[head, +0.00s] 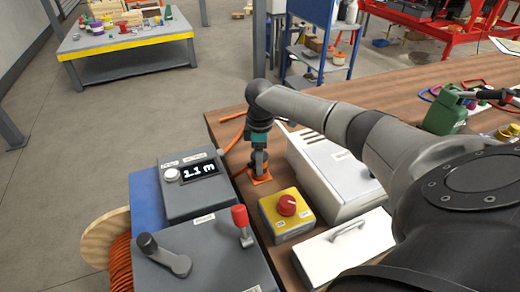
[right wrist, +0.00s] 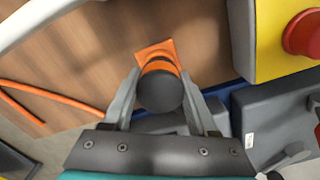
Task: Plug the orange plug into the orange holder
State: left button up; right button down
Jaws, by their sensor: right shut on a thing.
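My right gripper (head: 259,163) points down over the wooden table, and its fingers stand on both sides of a dark, round-ended plug (right wrist: 160,92) with an orange part below it. The right gripper (right wrist: 160,80) is shut on this plug. The orange holder (head: 261,179), a flat square base, is on the table directly below the gripper; its corner also shows past the plug in the right wrist view (right wrist: 153,48). The plug lines up over the holder, but I cannot tell how deep it sits. My left gripper is not in view.
An orange cable (head: 233,143) lies on the table left of the gripper. A yellow box with a red button (head: 286,205), a pale ribbed housing (head: 330,170) and a grey display box (head: 196,186) stand close by. A white handled lid (head: 345,247) lies nearer.

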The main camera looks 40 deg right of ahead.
jog(key=shift+f, duration=0.9)
jog(key=shift+c, duration=2.4)
grip_release()
jog(key=o, duration=0.4)
jog(key=shift+s+a+f, duration=0.1)
jog(key=shift+f, duration=0.05)
jog(key=shift+a, duration=0.1)
jog(key=shift+f, duration=0.1)
jog(key=r+p, duration=0.1)
jog(key=r, duration=0.4)
jog(key=r+p, duration=0.1)
jog(key=r, duration=0.4)
jog(key=r+p, duration=0.1)
jog(key=r, duration=0.5)
jog(key=shift+d+r, duration=0.1)
jog(key=shift+d, duration=0.2)
jog(key=shift+w, duration=0.2)
